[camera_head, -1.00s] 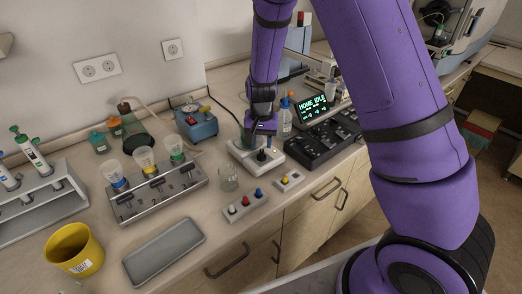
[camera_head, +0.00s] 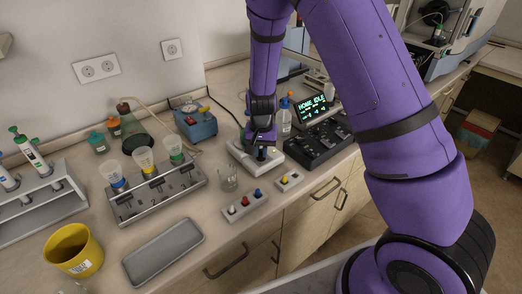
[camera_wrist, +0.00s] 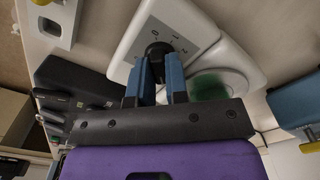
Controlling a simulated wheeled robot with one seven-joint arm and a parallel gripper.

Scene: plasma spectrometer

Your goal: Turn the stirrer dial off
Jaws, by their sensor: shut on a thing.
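The white stirrer (camera_head: 240,154) stands on the bench near its front edge, left of the black control box. In the wrist view its white body (camera_wrist: 130,38) fills the upper middle. Its black dial (camera_wrist: 157,49) sits on a grey panel with small markings. My gripper (camera_wrist: 161,64) has its two blue fingers on either side of the dial, shut on it. In the head view my gripper (camera_head: 262,153) is low over the stirrer and largely hides the dial. A glass vessel with green contents (camera_wrist: 208,86) stands on the stirrer plate, partly hidden by my gripper.
The black control box (camera_head: 313,145) and the lit display (camera_head: 314,107) are close on the right. A clear bottle (camera_head: 284,123) stands behind the stirrer. A small glass beaker (camera_head: 228,178) and switch blocks (camera_head: 245,206) are in front and left.

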